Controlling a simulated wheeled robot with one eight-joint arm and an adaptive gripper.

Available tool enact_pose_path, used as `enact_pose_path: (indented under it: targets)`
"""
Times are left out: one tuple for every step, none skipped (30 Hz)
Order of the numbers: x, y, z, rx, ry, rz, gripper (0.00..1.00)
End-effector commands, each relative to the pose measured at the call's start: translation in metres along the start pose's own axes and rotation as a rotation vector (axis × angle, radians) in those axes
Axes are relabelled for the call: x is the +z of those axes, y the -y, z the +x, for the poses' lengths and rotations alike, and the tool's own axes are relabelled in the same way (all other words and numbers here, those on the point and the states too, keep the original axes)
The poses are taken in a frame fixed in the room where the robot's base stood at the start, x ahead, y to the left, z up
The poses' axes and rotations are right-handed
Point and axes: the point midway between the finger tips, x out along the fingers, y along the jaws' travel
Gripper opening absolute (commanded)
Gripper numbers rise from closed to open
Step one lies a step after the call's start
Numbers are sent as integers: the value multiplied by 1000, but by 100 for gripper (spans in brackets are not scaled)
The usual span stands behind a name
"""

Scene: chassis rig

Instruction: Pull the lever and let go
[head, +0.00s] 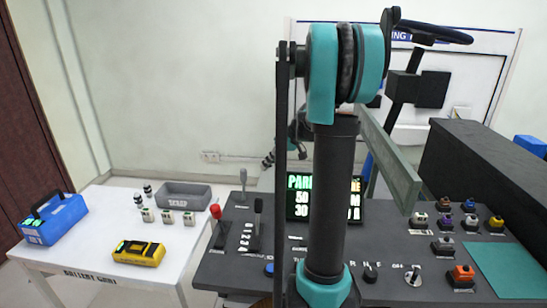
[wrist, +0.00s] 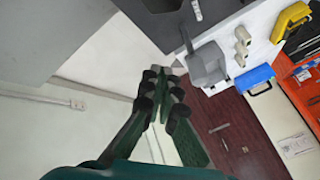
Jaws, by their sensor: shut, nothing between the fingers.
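In the head view the dark console carries a red-knobbed lever (head: 216,211), a black-handled lever (head: 257,215) beside the numbers 1 to 4, and a grey-knobbed lever (head: 243,178) behind them. All three stand roughly upright, and which one is the task's lever cannot be told. My gripper (head: 268,160) shows small and partly hidden behind my arm, above and beyond the levers. In the wrist view my gripper (wrist: 166,74) is shut and empty, its fingers close together. No lever can be clearly made out there.
A white table (head: 85,255) at left bears a blue box (head: 55,222), a yellow device (head: 138,254), small blocks and a grey tray (head: 183,195). A lit display (head: 300,205) stands partly behind my arm. Several buttons and a black block (head: 490,175) are at right.

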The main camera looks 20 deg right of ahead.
Motion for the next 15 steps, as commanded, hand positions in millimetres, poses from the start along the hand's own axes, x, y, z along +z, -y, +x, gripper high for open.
enact_pose_path:
  targets:
    - [-1, 0, 11, -1, 1, -3, 0]
    - [-1, 0, 17, -1, 1, -3, 0]
    - [0, 0, 24, 0, 0, -3, 0]
    - [0, 6, 25, -1, 0, -3, 0]
    - [-1, 11, 26, -1, 1, -3, 0]
    - [-1, 17, 28, -1, 1, -3, 0]
    - [-1, 20, 30, -1, 1, -3, 0]
    - [-1, 23, 31, 0, 1, -3, 0]
    - [-2, 27, 32, 0, 1, -3, 0]
    - [-2, 29, 34, 0, 0, -2, 0]
    - [-2, 31, 34, 0, 0, -2, 0]
    - [-2, 33, 35, 0, 0, -1, 0]
    - [-2, 34, 35, 0, 0, -1, 0]
    - [-2, 35, 36, 0, 0, -1, 0]
    - [-2, 36, 36, 0, 0, -1, 0]
